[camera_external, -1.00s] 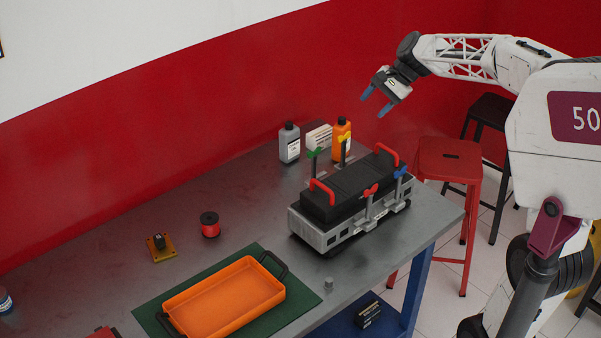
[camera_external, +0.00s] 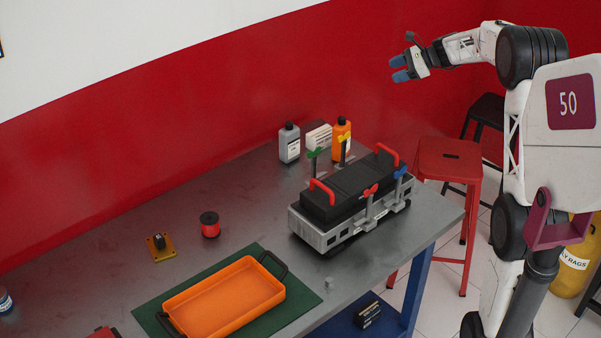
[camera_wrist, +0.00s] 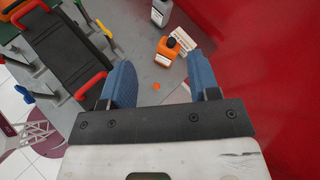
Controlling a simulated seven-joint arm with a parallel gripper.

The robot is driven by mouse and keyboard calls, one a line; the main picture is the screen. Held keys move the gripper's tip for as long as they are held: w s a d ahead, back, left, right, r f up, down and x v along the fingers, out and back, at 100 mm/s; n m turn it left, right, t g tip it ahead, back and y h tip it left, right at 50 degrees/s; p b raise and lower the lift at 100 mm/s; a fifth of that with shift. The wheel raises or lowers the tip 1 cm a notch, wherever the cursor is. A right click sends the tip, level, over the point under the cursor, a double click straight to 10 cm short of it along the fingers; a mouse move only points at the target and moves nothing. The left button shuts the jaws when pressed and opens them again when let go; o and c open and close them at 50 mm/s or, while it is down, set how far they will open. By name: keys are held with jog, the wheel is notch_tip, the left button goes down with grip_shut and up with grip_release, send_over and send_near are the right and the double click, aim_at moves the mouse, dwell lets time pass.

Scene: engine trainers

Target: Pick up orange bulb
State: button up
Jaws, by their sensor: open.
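A small orange spot (camera_wrist: 156,86) lies on the grey table (camera_wrist: 143,72) in the wrist view, between my fingers in the picture and well below them. It may be the orange bulb; it is too small to tell, and I cannot make it out in the external view. My gripper (camera_external: 398,69) is open and empty, high above the far right part of the table. Its two blue fingers show wide apart in the wrist view (camera_wrist: 160,72).
An orange bottle (camera_external: 341,143), a white box (camera_external: 319,136) and a grey bottle (camera_external: 289,146) stand at the table's back. A black and grey engine model (camera_external: 345,195) with red handles stands in front of them. An orange tray (camera_external: 225,298) lies on a green mat.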

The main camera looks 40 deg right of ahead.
jog(key=shift+m+t, duration=0.3)
jog(key=shift+m, duration=0.1)
jog(key=d+f, duration=0.1)
jog(key=f, duration=0.9)
jog(key=d+f, duration=0.1)
jog(key=f, duration=1)
jog(key=d+f, duration=0.1)
jog(key=f, duration=1)
jog(key=shift+w+f, duration=0.2)
jog(key=shift+w, duration=0.15)
jog(key=shift+a, duration=0.1)
jog(key=shift+x, duration=1.25)
jog(key=shift+w, duration=0.1)
jog(key=shift+x, duration=2.5)
jog(key=shift+f, duration=0.1)
